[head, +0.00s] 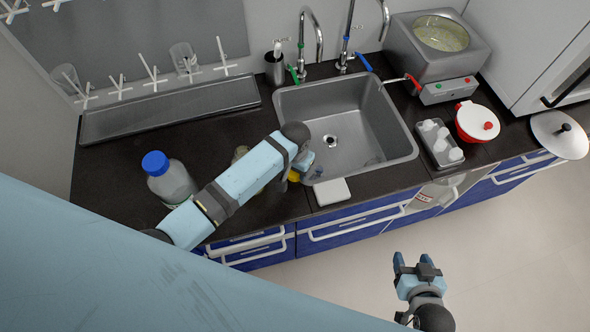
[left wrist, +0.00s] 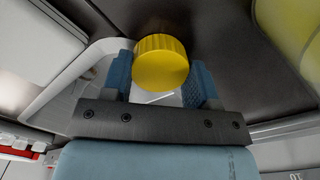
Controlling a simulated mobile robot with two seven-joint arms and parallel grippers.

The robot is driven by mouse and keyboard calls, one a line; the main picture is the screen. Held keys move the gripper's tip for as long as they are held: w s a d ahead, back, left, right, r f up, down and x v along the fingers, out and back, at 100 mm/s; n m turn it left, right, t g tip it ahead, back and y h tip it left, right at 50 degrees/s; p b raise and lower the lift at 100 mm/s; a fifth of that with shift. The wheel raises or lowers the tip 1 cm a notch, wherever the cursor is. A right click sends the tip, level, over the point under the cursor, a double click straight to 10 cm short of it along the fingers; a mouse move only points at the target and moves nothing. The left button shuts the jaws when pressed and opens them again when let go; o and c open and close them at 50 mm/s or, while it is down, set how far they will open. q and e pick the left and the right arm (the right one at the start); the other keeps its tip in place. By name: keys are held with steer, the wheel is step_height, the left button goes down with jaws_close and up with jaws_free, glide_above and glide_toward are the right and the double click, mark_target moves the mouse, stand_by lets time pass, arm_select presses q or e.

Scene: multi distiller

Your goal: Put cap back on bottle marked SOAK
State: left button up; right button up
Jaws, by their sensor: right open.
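My left gripper (head: 304,170) is over the counter at the front left corner of the sink. In the left wrist view its two fingers (left wrist: 160,85) press the sides of a yellow ribbed cap (left wrist: 160,62), which also shows beside the gripper in the head view (head: 293,176). A yellowish bottle (head: 240,153) stands left of the gripper, mostly hidden behind my left arm; a yellow-green curved surface (left wrist: 300,28) in the left wrist view looks like it. No SOAK marking is readable. My right gripper (head: 411,261) is open and empty, above the floor in front of the drawers.
A clear bottle with a blue cap (head: 155,163) stands on the left counter. The sink (head: 345,130) is right of my left gripper, and a flat white piece (head: 331,192) lies at its front edge. A rack (head: 441,143) and red-and-white pot (head: 476,122) stand further right.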

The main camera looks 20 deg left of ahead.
arm_select(q)
steer(key=shift+r, duration=0.1)
stand_by(0.3)
step_height(320, 180, up, 20)
stand_by(0.6)
stand_by(0.3)
